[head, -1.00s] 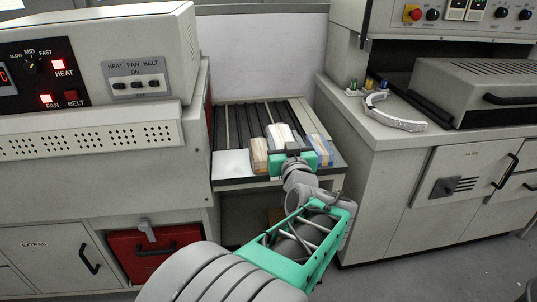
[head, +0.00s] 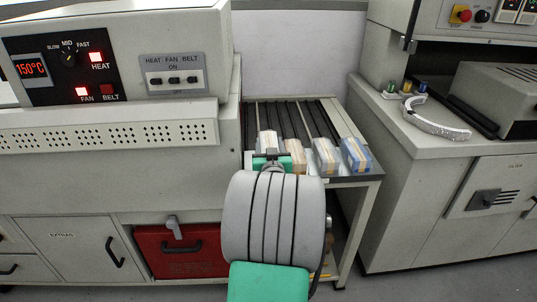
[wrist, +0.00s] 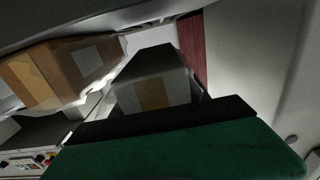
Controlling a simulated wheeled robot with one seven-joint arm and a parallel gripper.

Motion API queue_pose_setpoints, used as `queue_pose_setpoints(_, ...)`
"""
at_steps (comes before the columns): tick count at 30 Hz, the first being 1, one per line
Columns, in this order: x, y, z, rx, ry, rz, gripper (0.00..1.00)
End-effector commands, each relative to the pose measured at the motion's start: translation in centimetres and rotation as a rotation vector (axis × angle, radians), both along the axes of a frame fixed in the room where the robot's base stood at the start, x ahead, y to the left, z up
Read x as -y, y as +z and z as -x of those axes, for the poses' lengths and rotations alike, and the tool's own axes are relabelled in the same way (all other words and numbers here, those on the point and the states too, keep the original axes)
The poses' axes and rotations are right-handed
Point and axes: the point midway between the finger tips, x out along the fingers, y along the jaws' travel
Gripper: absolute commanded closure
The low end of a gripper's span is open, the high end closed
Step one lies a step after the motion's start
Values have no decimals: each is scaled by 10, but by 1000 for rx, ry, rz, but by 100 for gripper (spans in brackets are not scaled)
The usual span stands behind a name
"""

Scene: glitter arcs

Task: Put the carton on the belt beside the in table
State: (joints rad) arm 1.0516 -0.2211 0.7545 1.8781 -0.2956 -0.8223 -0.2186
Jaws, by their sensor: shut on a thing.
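The in table (head: 369,177) is a low stand with dark ribs, between the heat machine and the right cabinet. A pale grey-white carton (head: 267,143) is in my gripper (head: 271,163), over the left front of this table; the jaws are mostly hidden by my arm. In the wrist view the held carton (wrist: 155,90) is a grey box with a tan patch, just past my gripper's dark pad (wrist: 160,118). A brown carton (head: 295,156), a grey carton (head: 327,156) and a blue carton (head: 356,155) stand to its right. I cannot make out the machine's belt.
The heat machine (head: 110,130), with a lit 150°C display and a BELT switch, stands close on the left, its side wall beside the in table. The right cabinet (head: 420,180) bounds the other side. The table's ribbed back part is clear.

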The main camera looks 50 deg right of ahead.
Motion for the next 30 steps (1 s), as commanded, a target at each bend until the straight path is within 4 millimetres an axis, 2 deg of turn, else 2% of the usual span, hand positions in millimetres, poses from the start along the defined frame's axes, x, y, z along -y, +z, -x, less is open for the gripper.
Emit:
queue_pose_setpoints(2, 0, -8, -7, -1, 3, -1, 98)
queue_pose_setpoints(6, 1, -35, -5, -1, 0, -2, 98)
queue_pose_setpoints(17, 0, -39, -6, 1, 2, 1, 98)
queue_pose_setpoints(18, 0, -40, -6, -1, 2, -1, 47)
queue_pose_setpoints(26, 0, -39, -6, -1, 2, -1, 26)
queue_pose_setpoints(30, 0, -39, -6, -1, 2, -1, 26)
